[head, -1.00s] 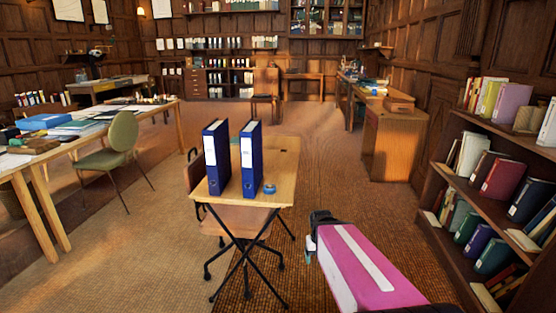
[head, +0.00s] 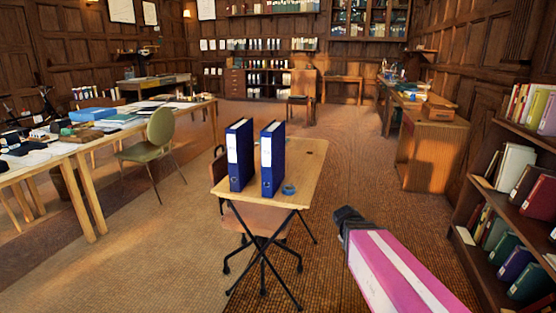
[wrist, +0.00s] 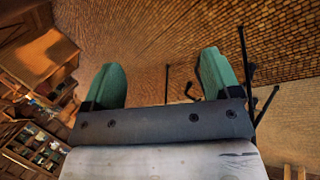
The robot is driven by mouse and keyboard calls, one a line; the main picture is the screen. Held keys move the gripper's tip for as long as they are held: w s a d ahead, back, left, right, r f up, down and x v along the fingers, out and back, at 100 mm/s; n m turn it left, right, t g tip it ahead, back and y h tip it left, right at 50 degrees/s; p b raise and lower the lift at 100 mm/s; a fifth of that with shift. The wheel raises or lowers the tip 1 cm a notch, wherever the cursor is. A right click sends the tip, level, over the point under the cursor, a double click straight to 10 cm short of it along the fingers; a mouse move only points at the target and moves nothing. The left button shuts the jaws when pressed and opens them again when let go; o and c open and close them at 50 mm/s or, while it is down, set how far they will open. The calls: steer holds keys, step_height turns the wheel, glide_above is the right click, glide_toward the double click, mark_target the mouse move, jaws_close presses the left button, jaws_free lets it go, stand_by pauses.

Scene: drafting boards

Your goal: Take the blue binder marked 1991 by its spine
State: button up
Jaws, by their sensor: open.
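Two blue binders stand upright, side by side with a gap, on a small wooden folding table (head: 315,165): a left binder (head: 246,160) and a right binder (head: 278,165). Each has a white label on its spine; the year marks are too small to read, so I cannot tell which is 1991. My gripper (wrist: 162,82) shows in the wrist view with its two green fingers spread apart and nothing between them, over the floor. In the head view my pink arm is to the right of and nearer than the table, apart from the binders; the fingers are hidden there.
A blue tape roll (head: 289,189) lies on the table by the right binder. A chair (head: 255,220) stands at the folding table. A cluttered long table (head: 100,140) and a green chair (head: 160,135) are left. A bookshelf (head: 490,200) stands right. Floor between is open.

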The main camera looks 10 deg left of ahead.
steer(key=w+a+r+n+t+h, duration=0.1)
steer(key=w+a+r+n+t, duration=0.2)
steer(key=w+a+r+n, duration=0.3)
steer(key=n+t+y, duration=0.4)
steer(key=n+t, duration=0.7)
steer(key=n, duration=0.9)
glide_toward(267, 166)
steer(key=w, duration=0.8)
steer(key=shift+w+d+f, duration=0.1)
steer(key=shift+w+d, duration=0.2)
steer(key=shift+d, duration=0.1)
steer(key=shift+w+f, duration=0.15)
steer(key=shift+w, duration=1.15)
steer(key=shift+w+f, duration=0.1)
steer(key=shift+w, duration=1.25)
steer(key=shift+c, duration=0.3)
steer(key=c, duration=1.3)
steer(key=shift+r, duration=0.15)
steer(key=shift+c, duration=0.2)
